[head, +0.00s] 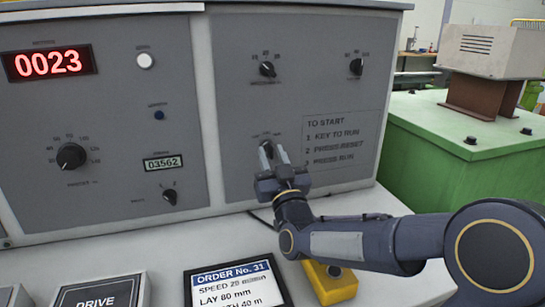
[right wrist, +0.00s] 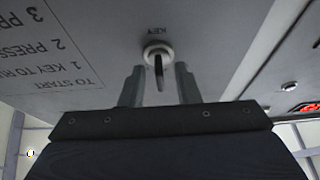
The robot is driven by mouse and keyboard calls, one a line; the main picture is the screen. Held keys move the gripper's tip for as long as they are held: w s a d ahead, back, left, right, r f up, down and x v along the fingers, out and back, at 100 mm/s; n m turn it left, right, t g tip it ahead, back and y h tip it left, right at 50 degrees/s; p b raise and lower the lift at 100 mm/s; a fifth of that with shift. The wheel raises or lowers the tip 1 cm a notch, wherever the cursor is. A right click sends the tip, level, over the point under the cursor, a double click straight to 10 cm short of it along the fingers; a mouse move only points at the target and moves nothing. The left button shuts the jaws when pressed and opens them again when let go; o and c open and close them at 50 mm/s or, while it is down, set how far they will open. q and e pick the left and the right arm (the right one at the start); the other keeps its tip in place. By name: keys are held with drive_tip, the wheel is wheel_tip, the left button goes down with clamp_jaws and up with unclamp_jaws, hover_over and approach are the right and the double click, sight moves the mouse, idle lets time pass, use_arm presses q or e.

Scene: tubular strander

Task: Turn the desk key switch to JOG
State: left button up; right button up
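The key switch (right wrist: 157,50) is a pale round collar on the grey desk panel, with a thin dark key (right wrist: 159,72) standing out of it, in the right wrist view, which is upside down. The word KEY is printed beside it; the position marks are too small to read. My right gripper (head: 272,152) is at the panel in the head view and covers most of the switch. In the right wrist view the fingers of my right gripper (right wrist: 158,85) stand apart, one on each side of the key, with gaps visible. My left gripper is not in view.
Two dark selector knobs (head: 267,69) (head: 356,67) sit above on the same panel, and a start-up notice (head: 345,139) is to the right. The left panel has a large dial (head: 71,156). A yellow box (head: 329,284) and an order display (head: 236,285) are on the desk below my forearm.

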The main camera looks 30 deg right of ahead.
drive_tip(key=shift+s+a+f, duration=0.1)
drive_tip(key=shift+s+f, duration=0.1)
drive_tip(key=shift+s, duration=0.2)
drive_tip(key=s+a, duration=0.2)
drive_tip(key=s, duration=0.5)
drive_tip(key=s+a+f, duration=0.1)
drive_tip(key=s, duration=0.7)
drive_tip(key=shift+s+a+f+p, duration=0.2)
drive_tip(key=shift+a+f+p, duration=0.05)
drive_tip(key=shift+a+p, duration=0.1)
